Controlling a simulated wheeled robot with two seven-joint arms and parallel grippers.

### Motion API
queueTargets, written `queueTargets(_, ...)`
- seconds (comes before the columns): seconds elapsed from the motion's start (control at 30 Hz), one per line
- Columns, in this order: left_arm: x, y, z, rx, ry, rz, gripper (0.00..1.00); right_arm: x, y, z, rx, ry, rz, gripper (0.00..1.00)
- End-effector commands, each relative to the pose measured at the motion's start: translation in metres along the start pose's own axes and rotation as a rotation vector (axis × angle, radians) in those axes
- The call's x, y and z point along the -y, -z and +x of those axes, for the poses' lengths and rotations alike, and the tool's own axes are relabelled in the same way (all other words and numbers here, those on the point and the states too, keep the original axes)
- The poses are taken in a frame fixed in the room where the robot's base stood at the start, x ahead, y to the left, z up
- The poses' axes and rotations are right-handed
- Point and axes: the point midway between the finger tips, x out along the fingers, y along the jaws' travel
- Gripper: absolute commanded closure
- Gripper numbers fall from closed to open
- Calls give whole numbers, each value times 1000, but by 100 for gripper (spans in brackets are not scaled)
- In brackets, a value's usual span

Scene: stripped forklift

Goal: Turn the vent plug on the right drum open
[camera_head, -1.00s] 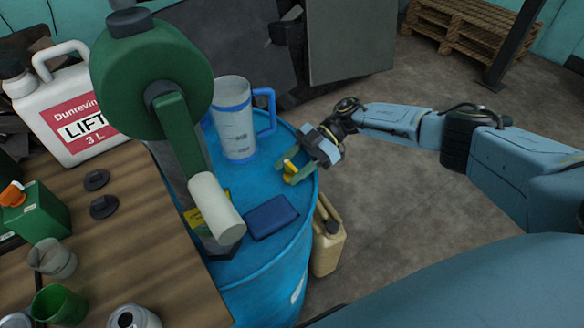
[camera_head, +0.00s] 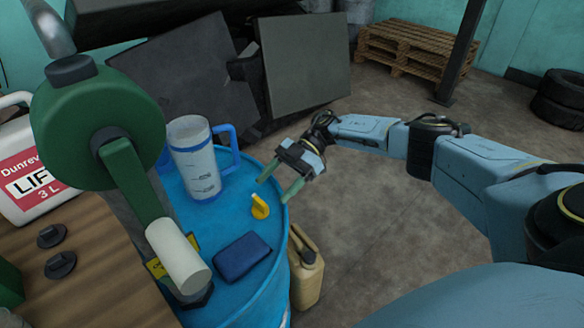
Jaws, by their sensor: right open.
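The blue drum (camera_head: 259,292) stands at the centre, its top partly hidden by a green hand pump. The yellow vent plug (camera_head: 260,206) stands on the drum top near its right rim, its grip upright. My right gripper (camera_head: 277,190) comes in from the right with its two greenish fingers apart. It is open and empty, just above and right of the plug, and appears clear of it. My left gripper is not in view.
A green hand pump (camera_head: 98,122) with a white handle rises at left. A clear jug (camera_head: 194,160) and a dark blue pad (camera_head: 241,256) rest on the drum. A tan canister (camera_head: 306,270) stands right of it.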

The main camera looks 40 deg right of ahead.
Motion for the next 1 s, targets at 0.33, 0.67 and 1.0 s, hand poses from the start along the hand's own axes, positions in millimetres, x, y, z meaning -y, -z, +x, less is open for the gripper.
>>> queueTargets(0.33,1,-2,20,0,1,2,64,-1,-2,-63,0,-1,-1,35)
queueTargets(0.67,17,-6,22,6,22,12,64,0,1,-73,-1,2,-2,35)
queueTargets(1.0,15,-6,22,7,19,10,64,0,0,-73,-1,2,-2,35)
